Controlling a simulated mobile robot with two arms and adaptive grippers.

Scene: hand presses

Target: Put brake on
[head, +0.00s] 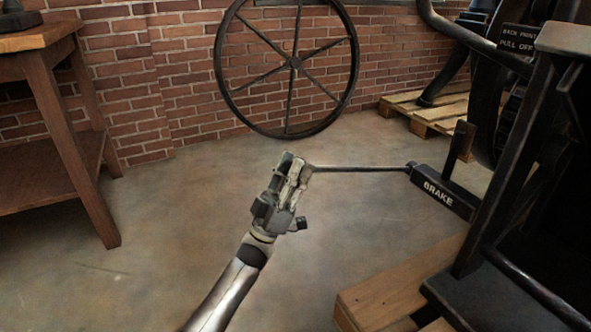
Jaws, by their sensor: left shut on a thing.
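The brake is a dark box (446,191) marked "BRAKE" at the lower side of the black press at the right. A thin dark lever (355,169) sticks out from it to the left, nearly level. My left gripper (298,169) is shut on the left end of this lever, and its fingers hide that end. My left arm comes in from the bottom. My right gripper does not show.
The black press (560,150) fills the right side, with a wooden pallet (385,290) under it. Another pallet (430,110) lies at the back right. A large spoked wheel (294,62) leans on the brick wall. A wooden table (45,100) stands at left. The middle floor is clear.

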